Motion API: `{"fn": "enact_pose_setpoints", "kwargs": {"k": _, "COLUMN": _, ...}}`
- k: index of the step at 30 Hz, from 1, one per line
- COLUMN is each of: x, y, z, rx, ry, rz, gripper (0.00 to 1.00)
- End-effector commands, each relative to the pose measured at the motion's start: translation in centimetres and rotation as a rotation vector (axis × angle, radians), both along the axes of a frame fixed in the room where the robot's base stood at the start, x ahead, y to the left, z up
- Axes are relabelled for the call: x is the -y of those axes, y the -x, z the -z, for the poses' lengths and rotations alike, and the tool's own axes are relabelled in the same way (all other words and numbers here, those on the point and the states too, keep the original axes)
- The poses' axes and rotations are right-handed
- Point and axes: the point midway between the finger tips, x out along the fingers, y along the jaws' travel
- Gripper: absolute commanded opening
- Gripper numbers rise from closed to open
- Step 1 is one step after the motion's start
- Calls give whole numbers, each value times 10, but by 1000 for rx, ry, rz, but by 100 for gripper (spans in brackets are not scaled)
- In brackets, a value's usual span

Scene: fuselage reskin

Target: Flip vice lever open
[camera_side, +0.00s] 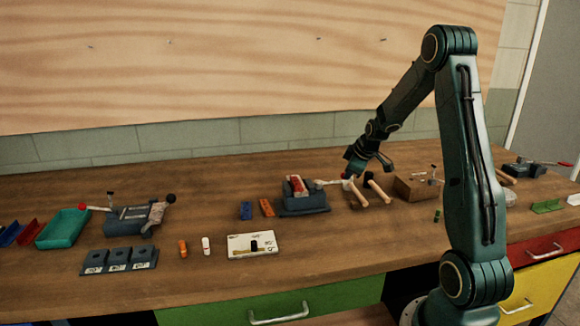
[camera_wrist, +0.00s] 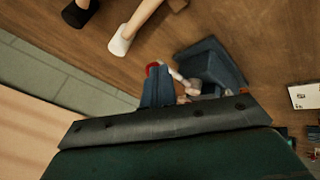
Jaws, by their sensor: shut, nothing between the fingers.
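A blue-grey vice (camera_side: 303,205) stands mid-bench with a red and white piece (camera_side: 296,186) in its top. Its pale lever (camera_side: 326,182) sticks out to the right, toward my gripper. In the wrist view the vice (camera_wrist: 212,62) is beyond my gripper, and the lever (camera_wrist: 178,77) ends in a red knob (camera_wrist: 152,66). My gripper (camera_side: 352,174) is shut and empty, pointing down just right of the vice. In the wrist view its fingertips (camera_wrist: 158,82) are beside the red knob. I cannot tell whether they touch; my gripper body hides part of the lever.
A wooden box (camera_side: 416,188) is farther right. Another vice (camera_side: 128,218) stands left, and one (camera_side: 528,169) at far right. A white card (camera_side: 252,246) lies in front.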

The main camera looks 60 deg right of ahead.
Motion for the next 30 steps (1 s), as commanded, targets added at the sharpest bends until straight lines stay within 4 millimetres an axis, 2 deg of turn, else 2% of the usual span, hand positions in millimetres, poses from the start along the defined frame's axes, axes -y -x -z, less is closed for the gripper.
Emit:
{"fn": "enact_pose_setpoints", "kwargs": {"k": 20, "x": 2, "y": 1, "z": 1, "rx": -3, "ry": 0, "rz": 5, "gripper": 0}}
{"fn": "enact_pose_setpoints", "kwargs": {"k": 30, "x": -15, "y": 12, "z": -7, "rx": -1, "ry": 1, "rz": 2, "gripper": 0}}
